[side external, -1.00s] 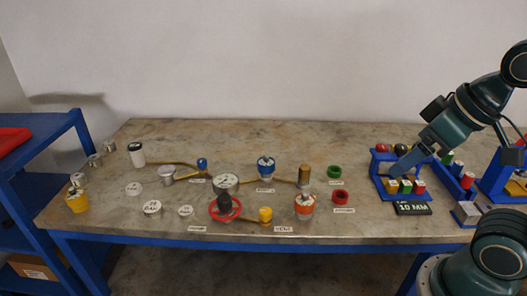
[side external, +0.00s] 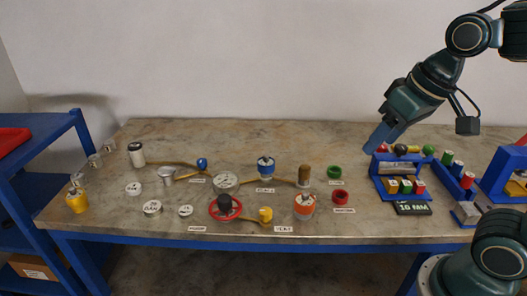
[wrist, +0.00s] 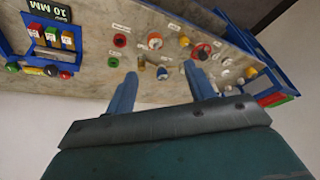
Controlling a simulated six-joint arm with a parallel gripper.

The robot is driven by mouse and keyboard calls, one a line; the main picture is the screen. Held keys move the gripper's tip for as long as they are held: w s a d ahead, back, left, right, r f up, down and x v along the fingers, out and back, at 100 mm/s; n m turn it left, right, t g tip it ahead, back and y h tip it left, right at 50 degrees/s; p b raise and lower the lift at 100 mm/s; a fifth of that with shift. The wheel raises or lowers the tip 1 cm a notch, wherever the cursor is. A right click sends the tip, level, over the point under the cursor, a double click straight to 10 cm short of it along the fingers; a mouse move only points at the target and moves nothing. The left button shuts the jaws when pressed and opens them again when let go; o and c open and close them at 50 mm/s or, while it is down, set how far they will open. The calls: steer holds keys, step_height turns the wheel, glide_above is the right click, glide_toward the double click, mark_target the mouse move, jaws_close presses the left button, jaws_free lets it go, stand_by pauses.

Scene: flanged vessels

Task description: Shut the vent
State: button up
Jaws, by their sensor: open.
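My gripper (side external: 378,142) is raised above the bench, left of and behind the blue rack. It is empty, and in the wrist view its two fingers (wrist: 160,72) stand well apart. A red handwheel (side external: 225,207) with a dark hub sits left of centre, beside a yellow knob (side external: 265,214). A blue knob (side external: 202,163) stands on a brass pipe behind. A blue-and-white vessel (side external: 266,167) and an orange-and-white vessel (side external: 304,206) stand mid-bench. Small labels lie by the fittings; their print is too small to tell which fitting is the vent.
The blue rack (side external: 402,197) with coloured blocks and the "10 MM" display (side external: 412,208) stand at right. A green ring (side external: 334,172) and a red ring (side external: 340,197) lie left of the rack. The back strip of bench (side external: 230,135) is clear.

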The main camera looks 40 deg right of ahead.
steer(key=w+a+f+m+g, duration=0.1)
steer(key=w+a+f, duration=0.1)
steer(key=w, duration=0.4)
steer(key=w+a+f+m+g, duration=0.1)
steer(key=w+m, duration=0.1)
steer(key=w, duration=0.5)
steer(key=m+g, duration=0.3)
glide_above(266, 211)
step_height(266, 211, down, 13)
steer(key=shift+w+a+r, duration=0.2)
steer(key=shift+w+a, duration=0.1)
steer(key=shift+w, duration=0.05)
steer(key=shift+f, duration=0.1)
steer(key=shift+s+d+f, duration=0.15)
steer(key=shift+f, duration=3.25)
steer(key=shift+s+d+f, duration=0.1)
steer(key=shift+f, duration=3.3)
steer(key=shift+c, duration=0.2)
steer(key=c, duration=0.9)
